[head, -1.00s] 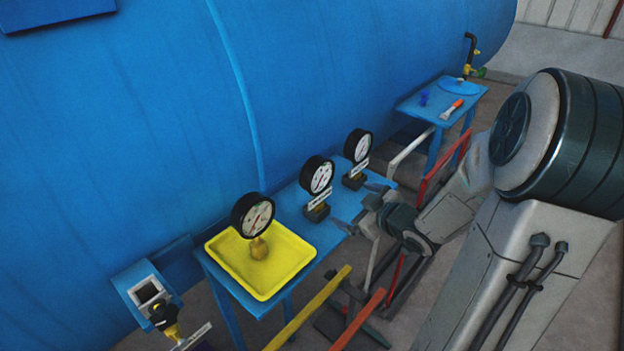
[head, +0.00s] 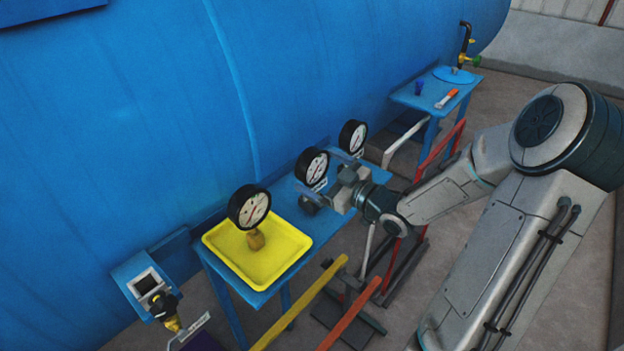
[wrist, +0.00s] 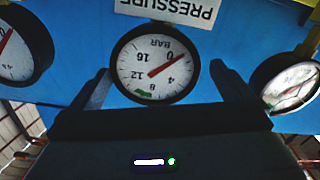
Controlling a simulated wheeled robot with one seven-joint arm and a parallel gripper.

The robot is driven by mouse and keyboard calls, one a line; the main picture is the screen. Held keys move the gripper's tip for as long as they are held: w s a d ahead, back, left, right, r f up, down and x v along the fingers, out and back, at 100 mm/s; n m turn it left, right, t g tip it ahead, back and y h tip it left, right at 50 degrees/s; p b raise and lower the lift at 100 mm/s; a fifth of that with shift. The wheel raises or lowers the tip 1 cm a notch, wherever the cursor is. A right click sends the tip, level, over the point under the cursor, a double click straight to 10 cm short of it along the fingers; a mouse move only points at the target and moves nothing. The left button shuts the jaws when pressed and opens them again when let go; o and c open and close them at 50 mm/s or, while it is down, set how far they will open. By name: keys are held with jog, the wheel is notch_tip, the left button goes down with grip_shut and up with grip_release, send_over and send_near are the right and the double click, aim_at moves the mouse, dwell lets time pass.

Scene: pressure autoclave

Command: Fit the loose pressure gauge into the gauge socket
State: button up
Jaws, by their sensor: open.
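A black-rimmed gauge with a white dial (head: 250,207) stands slightly tilted on its brass stem (head: 256,240) in the yellow tray (head: 222,262). Two similar gauges stand on the blue bench, a middle one (head: 313,166) and a right one (head: 353,136). My gripper (head: 329,178) is open in front of the middle gauge. In the wrist view, the middle gauge (wrist: 153,64) appears upside down between my open fingers (wrist: 160,92), and I cannot tell whether they touch it. An empty gauge socket cannot be made out.
A label reading PRESSURE (wrist: 172,10) shows beside the middle gauge. A small blue table (head: 408,97) stands at the back right. A yellow rail (head: 300,303) and an orange rail (head: 349,313) run in front of the bench. The blue tank (head: 130,120) stands behind it.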

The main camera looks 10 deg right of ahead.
jog(key=shift+d+p+x, duration=0.2)
jog(key=shift+p+x, duration=0.3)
jog(key=shift+x, duration=2.15)
jog(key=shift+w, duration=0.15)
jog(key=c, duration=1.2)
jog(key=shift+r, duration=0.15)
